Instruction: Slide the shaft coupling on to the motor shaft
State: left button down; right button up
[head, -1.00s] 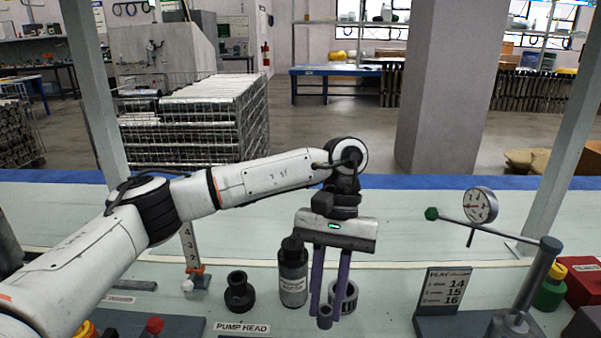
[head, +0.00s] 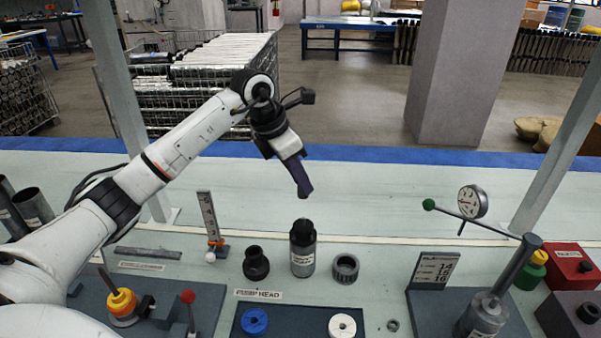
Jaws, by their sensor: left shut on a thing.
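My left gripper (head: 304,192) is raised over the back of the table, its dark purple fingers seen nearly edge-on and pointing down. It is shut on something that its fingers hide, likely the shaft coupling. Lower in the picture, apart from the fingertips, stands an upright dark labelled cylinder (head: 302,262) with a narrower black top. I cannot tell whether this is the motor or a bottle. A yellow and orange round part with a leaning dark pin (head: 122,303) sits on a plate at left. No motor shaft can be named for sure. My right gripper is not in view.
A black stepped part (head: 256,264) and a grey ring (head: 345,267) flank the cylinder. A red-knobbed lever (head: 188,298) stands at left. A thick grey post (head: 515,265), dial gauge (head: 472,201) and red box (head: 568,264) are at right.

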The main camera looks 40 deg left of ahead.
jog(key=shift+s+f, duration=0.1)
pick_arm(q)
notch_tip(320, 180, down, 6)
jog(key=b, duration=0.3)
jog(key=shift+r+b, duration=0.2)
jog(key=shift+b, duration=0.15)
jog(key=shift+f, duration=0.1)
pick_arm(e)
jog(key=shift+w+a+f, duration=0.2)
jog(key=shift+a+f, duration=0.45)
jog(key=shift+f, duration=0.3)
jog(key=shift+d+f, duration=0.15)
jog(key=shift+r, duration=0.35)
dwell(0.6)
pick_arm(q)
jog(key=shift+f+b, duration=0.7)
jog(key=shift+f, duration=0.65)
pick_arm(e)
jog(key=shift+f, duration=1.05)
pick_arm(q)
jog(key=c, duration=1.5)
grip_release()
